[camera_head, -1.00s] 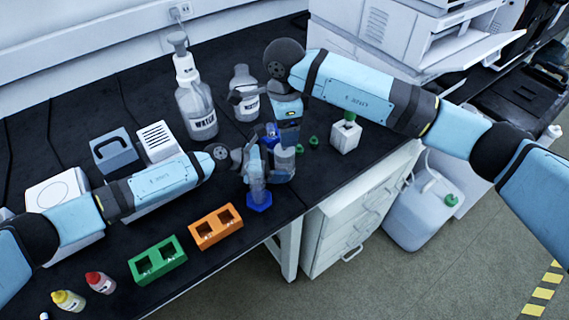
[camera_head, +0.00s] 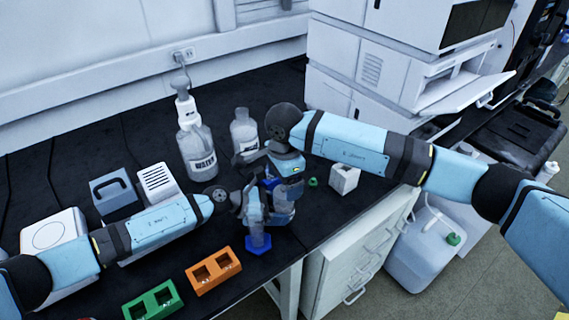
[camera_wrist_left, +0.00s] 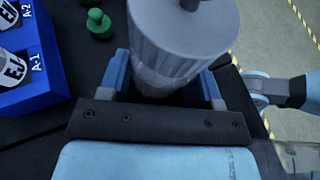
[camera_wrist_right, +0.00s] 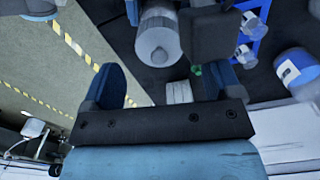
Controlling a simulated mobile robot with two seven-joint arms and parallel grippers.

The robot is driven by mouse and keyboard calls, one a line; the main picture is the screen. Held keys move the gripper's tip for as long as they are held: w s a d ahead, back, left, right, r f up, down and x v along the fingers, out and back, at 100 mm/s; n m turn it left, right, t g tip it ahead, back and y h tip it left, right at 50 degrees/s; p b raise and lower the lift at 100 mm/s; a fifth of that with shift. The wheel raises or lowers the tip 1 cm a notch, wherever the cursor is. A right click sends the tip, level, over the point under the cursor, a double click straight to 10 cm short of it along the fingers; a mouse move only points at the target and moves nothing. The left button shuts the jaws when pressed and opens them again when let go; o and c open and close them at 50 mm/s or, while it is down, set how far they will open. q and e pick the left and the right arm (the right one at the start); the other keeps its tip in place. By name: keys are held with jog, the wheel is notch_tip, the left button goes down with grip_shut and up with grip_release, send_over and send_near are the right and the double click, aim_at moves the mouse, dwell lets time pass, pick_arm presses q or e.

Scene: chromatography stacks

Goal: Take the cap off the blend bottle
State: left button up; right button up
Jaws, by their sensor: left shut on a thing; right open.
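The blend bottle appears to be the clear bottle (camera_head: 284,208) beside my left gripper (camera_head: 257,204) in the head view. In the left wrist view, a bottle with a grey ribbed cap (camera_wrist_left: 180,40) stands between the fingers of my left gripper (camera_wrist_left: 165,85), which is shut on it. The cap is on. My right gripper (camera_head: 284,172) is over the bottle, open and empty. In the right wrist view, the bottle's grey cap (camera_wrist_right: 158,47) is ahead of my right gripper (camera_wrist_right: 165,90), between its spread fingers and apart from them.
A measuring cylinder with a blue foot (camera_head: 257,243) stands close in front of my left gripper. A blue vial rack (camera_wrist_left: 40,75) and a green cap (camera_wrist_left: 98,22) are nearby. Orange (camera_head: 214,272) and green (camera_head: 152,301) racks stand at the front. A wash bottle (camera_head: 197,148) stands behind.

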jog(key=shift+f, duration=1.7)
jog(key=c, duration=1.1)
jog(key=shift+r, duration=0.25)
jog(key=shift+r, duration=0.9)
jog(key=shift+r, duration=2.05)
pick_arm(q)
jog(key=o, duration=1.4)
jog(key=shift+c, duration=0.2)
